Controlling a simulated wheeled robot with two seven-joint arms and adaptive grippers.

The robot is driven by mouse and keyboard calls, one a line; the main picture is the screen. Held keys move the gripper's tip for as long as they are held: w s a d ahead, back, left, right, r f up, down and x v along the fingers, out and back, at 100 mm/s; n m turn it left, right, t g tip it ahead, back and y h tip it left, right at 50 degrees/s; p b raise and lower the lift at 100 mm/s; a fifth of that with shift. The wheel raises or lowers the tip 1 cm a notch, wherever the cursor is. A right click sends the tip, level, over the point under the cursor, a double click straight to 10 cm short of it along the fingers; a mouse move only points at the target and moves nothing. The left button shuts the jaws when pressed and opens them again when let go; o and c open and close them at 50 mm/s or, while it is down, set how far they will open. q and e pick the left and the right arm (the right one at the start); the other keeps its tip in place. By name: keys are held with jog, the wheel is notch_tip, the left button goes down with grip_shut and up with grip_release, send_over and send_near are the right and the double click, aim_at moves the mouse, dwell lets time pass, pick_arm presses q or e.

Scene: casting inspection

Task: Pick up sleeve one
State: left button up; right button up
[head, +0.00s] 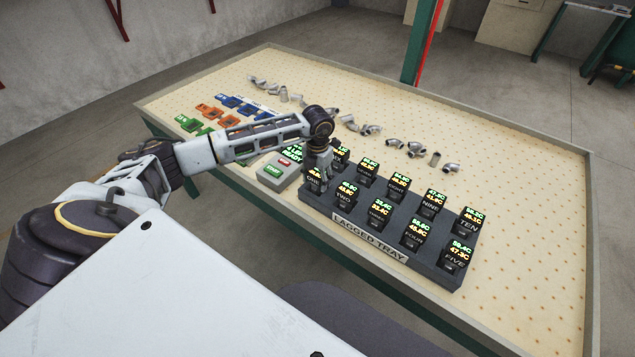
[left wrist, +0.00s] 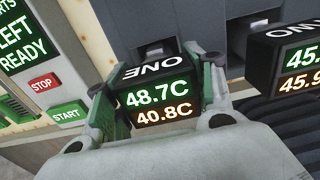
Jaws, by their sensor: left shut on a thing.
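Sleeve one (left wrist: 155,92) is a dark block marked ONE with a display reading 48.7C and 40.8C. In the left wrist view it sits between the two fingers of my left gripper (left wrist: 160,105), which is shut on it. In the head view my left gripper (head: 318,172) points down at the near left end of the lagged tray (head: 369,239), and it partly hides sleeve one there. I cannot tell whether the sleeve is clear of its slot. My right gripper is not in view.
Sleeve two (head: 345,195) and several other sleeves stand in two rows in the tray. A control box (head: 278,171) with START and STOP buttons is left of the tray. Metal pipe fittings (head: 391,144) lie behind it. Coloured pieces (head: 236,103) lie at the far left. The table's right side is clear.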

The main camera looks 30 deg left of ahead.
pick_arm(q)
jog(key=shift+r, duration=0.1)
jog(key=shift+w+r, duration=0.1)
jog(key=shift+r, duration=0.3)
notch_tip(320, 180, up, 8)
jog(key=shift+f+b, duration=0.25)
jog(key=shift+b, duration=0.3)
jog(key=shift+r, duration=0.75)
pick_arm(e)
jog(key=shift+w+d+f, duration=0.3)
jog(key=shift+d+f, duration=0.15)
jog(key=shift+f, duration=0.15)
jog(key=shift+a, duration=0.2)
